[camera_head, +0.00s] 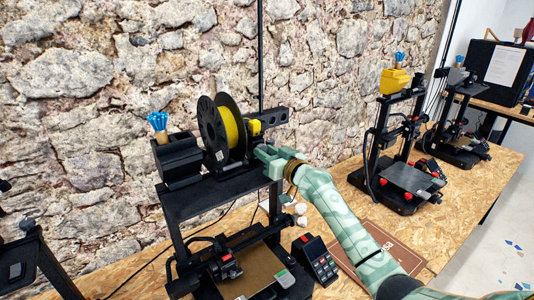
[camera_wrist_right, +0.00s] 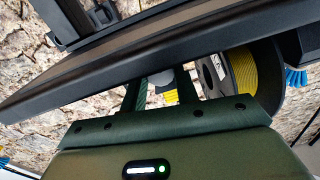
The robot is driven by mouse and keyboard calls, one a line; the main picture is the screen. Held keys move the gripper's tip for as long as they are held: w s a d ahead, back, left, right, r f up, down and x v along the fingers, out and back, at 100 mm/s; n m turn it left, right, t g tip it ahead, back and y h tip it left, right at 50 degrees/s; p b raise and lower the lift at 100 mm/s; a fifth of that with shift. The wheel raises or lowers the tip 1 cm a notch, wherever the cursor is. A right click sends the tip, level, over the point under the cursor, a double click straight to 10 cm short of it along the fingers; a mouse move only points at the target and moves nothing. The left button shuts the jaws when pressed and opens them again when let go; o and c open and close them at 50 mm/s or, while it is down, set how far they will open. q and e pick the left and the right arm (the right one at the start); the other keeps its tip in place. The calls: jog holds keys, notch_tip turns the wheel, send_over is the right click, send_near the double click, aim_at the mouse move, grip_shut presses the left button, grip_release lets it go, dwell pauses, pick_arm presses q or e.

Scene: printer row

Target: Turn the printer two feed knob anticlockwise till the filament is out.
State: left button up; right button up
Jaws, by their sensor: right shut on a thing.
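The printer (camera_head: 215,195) in front of me is black and carries a black spool (camera_head: 209,137) of yellow filament (camera_head: 229,132) on top. A yellow feeder block (camera_head: 253,127) sits just right of the spool. My right gripper (camera_head: 264,152) reaches in from the right, close to the feeder. In the right wrist view, the gripper's two dark fingers (camera_wrist_right: 161,88) close around a small greyish round piece, which looks like the feed knob (camera_wrist_right: 161,77). Yellow shows just behind it. The knob is hidden in the head view. Whether filament is still in the feeder cannot be told.
A stone wall stands close behind the printer. A small control box (camera_head: 315,260) is at its front right, and a brown sheet (camera_head: 378,245) lies under my right arm. Another printer (camera_head: 398,175) stands further right. A dark frame (camera_head: 35,255) is at the left edge.

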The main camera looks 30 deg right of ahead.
jog(key=shift+n, duration=0.3)
jog(key=n, duration=0.3)
jog(key=shift+n+p, duration=0.4)
jog(key=shift+n, duration=1.1)
jog(key=o, duration=1)
jog(key=shift+s, duration=0.1)
jog(key=s+d, duration=0.1)
jog(key=s, duration=0.4)
jog(key=s+d, duration=0.1)
jog(key=s, duration=0.4)
jog(key=s+d, duration=0.1)
jog(key=s, duration=0.4)
jog(key=shift+s+r, duration=0.3)
jog(key=shift+s, duration=0.1)
